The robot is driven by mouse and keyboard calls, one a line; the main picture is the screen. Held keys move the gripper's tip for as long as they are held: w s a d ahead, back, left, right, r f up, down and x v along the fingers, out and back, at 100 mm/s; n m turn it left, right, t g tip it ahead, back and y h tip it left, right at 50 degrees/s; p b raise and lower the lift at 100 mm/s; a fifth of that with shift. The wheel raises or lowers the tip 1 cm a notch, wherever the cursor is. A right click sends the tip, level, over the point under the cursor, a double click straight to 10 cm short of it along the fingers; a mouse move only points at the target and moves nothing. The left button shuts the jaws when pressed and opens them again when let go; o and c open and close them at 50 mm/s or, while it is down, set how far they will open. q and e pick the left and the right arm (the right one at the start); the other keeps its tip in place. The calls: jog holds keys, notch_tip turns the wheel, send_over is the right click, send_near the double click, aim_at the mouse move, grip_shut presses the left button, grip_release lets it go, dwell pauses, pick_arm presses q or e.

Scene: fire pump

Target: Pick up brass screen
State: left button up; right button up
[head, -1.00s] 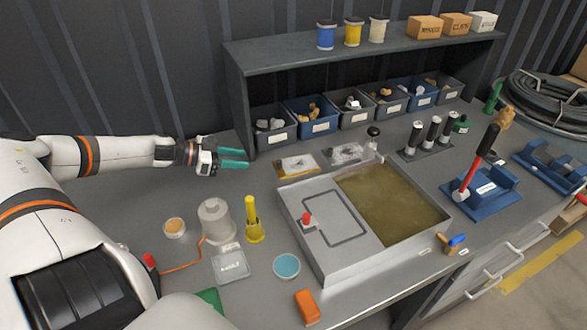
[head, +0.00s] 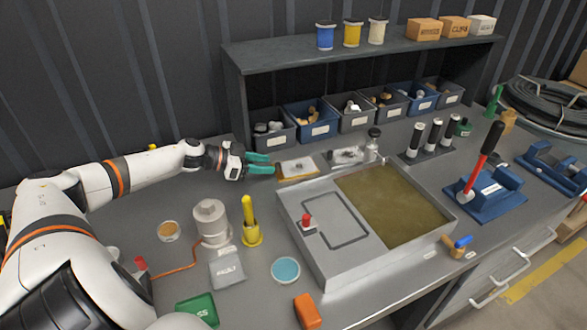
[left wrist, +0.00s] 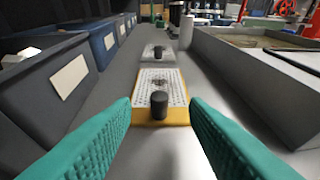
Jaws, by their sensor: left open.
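A flat mesh screen with a yellow-gold edge and a dark knob, which looks like the brass screen (head: 290,173), lies on the bench behind the grey tray. My left gripper (head: 266,163) is just left of it in the head view, with its teal fingers apart and nothing between them. In the left wrist view the brass screen (left wrist: 152,82) lies straight ahead, its black knob centred between the open fingers (left wrist: 160,118). A second, grey-edged screen (head: 348,156) lies just beyond it and also shows in the left wrist view (left wrist: 159,53). My right gripper is not in view.
A row of small-parts bins (head: 314,124) under the shelf (head: 300,50) stands close behind the screens. The metal tray's wall (head: 325,186) borders them in front. A yellow funnel-like part (head: 251,230) and a grey canister (head: 211,222) stand nearer, left of the tray.

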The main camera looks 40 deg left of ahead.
aim_at(273, 175)
pick_arm(q)
jog(key=shift+x, duration=1.65)
grip_shut()
jog(key=shift+a, duration=0.1)
jog(key=shift+s+r, duration=0.1)
jog(key=shift+r, duration=0.45)
notch_tip(273, 175, up, 11)
jog(key=s+d+b, duration=0.1)
jog(key=s+d, duration=0.3)
jog(key=d, duration=0.5)
jog(key=s+d+b, duration=0.1)
jog(key=s+d, duration=0.4)
jog(key=d, duration=0.3)
jog(key=shift+d+f, duration=0.35)
jog(key=shift+d, duration=0.05)
